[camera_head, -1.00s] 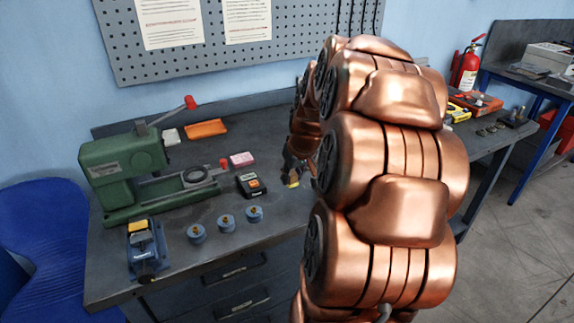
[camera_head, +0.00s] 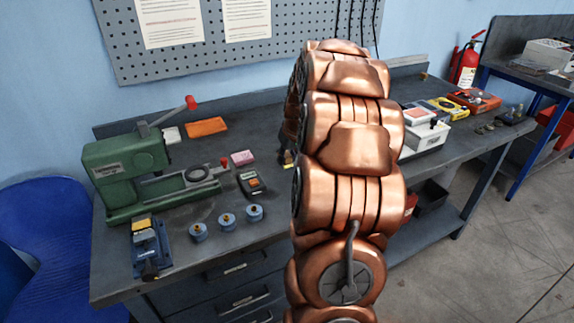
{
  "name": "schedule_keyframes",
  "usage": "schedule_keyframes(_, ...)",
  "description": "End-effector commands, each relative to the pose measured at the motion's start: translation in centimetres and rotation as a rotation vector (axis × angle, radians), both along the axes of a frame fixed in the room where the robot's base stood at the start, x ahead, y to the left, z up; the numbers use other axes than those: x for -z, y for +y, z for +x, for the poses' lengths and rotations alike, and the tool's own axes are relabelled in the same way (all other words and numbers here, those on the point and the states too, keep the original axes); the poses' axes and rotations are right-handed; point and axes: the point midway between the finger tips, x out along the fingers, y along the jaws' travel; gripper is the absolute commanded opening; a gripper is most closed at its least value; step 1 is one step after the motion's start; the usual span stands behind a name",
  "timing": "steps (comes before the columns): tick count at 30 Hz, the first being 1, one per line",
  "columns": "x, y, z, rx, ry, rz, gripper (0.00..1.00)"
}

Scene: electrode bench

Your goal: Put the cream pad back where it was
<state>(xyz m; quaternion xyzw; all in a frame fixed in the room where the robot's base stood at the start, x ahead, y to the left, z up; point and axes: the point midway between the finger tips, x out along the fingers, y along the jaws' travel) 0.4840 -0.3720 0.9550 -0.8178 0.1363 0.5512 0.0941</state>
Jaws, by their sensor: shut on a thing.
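My gripper (camera_head: 288,158) shows only as a dark sliver at the left edge of my copper arm, over the bench behind the black meter. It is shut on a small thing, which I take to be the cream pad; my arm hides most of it. A whitish pad (camera_head: 170,135) lies at the back of the bench beside an orange tray (camera_head: 206,127). A pink-topped pad (camera_head: 243,157) lies left of my gripper.
A green press (camera_head: 125,165) with a red-knobbed lever stands at left. A blue device (camera_head: 148,248), several blue discs (camera_head: 227,219) and a black meter (camera_head: 251,184) stand in front. White boxes (camera_head: 428,133) and a yellow case (camera_head: 450,106) are right of my arm.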

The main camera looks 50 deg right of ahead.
Motion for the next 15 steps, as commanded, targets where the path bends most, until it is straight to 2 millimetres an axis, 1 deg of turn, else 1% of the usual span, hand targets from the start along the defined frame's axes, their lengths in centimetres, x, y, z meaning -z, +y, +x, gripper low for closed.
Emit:
schedule_keyframes(2, 0.4, -0.1, 0.1, 0.0, 0.001, 0.001, 0.0)
schedule_keyframes(9, 3.0, 0.0, 0.1, 0.001, 0.001, 0.002, 0.0)
schedule_keyframes(12, 3.5, 0.0, 0.1, 0.0, -0.001, 0.0, 0.0)
schedule_keyframes(15, 3.5, -0.1, 0.1, -0.001, -0.002, -0.001, 0.0)
